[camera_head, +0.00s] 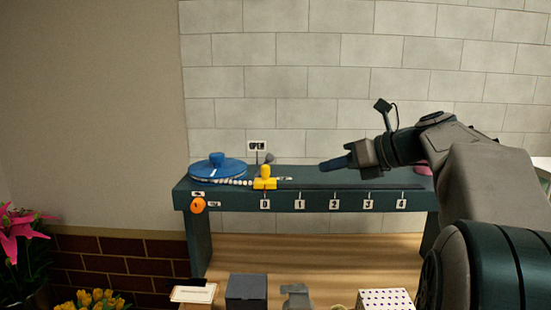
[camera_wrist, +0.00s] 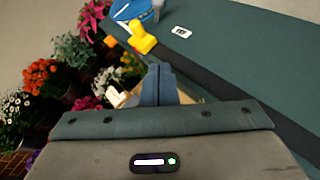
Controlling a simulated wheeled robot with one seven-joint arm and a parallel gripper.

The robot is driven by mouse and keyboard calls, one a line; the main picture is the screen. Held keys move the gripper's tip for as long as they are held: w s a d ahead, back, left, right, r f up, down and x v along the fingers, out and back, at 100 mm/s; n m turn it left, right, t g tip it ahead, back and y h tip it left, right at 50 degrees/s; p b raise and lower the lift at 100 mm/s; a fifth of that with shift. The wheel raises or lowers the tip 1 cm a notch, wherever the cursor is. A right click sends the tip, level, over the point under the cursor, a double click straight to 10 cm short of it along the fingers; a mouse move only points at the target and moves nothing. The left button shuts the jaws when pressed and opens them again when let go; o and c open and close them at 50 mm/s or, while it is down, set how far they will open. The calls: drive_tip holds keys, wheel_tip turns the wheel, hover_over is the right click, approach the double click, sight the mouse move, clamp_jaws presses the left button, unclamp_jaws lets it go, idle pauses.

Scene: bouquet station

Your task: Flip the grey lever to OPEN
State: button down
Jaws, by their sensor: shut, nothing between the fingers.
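The grey lever (camera_head: 269,158) has a round knob and stands at the back of the dark green bench, just beside and below the white OPEN sign (camera_head: 257,146). Its stem is small, so its exact tilt is hard to tell. The closed fingers also show in the wrist view (camera_wrist: 160,70).
On the dark green bench (camera_head: 310,199), a yellow slider (camera_head: 265,178) stands in front of the lever, with a blue disc (camera_head: 217,168) to its left. An orange knob (camera_head: 198,205) is on the bench front. Flowers (camera_head: 15,228) stand at far left. A dark box (camera_head: 246,287) sits below.

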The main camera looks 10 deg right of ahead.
drive_tip(key=shift+w+d+r, duration=0.15)
drive_tip(key=shift+w+r, duration=0.1)
drive_tip(key=shift+r, duration=0.2)
drive_tip(key=x, duration=0.9)
drive_tip(key=shift+w+a, duration=0.15)
drive_tip(key=shift+a, duration=0.05)
drive_tip(key=w+a, duration=0.1)
drive_tip(key=w+a+r+p, duration=0.1)
drive_tip(key=w, duration=0.1)
drive_tip(key=shift+w+a, duration=0.15)
drive_tip(key=shift+w, duration=0.25)
drive_tip(key=shift+r, duration=0.2)
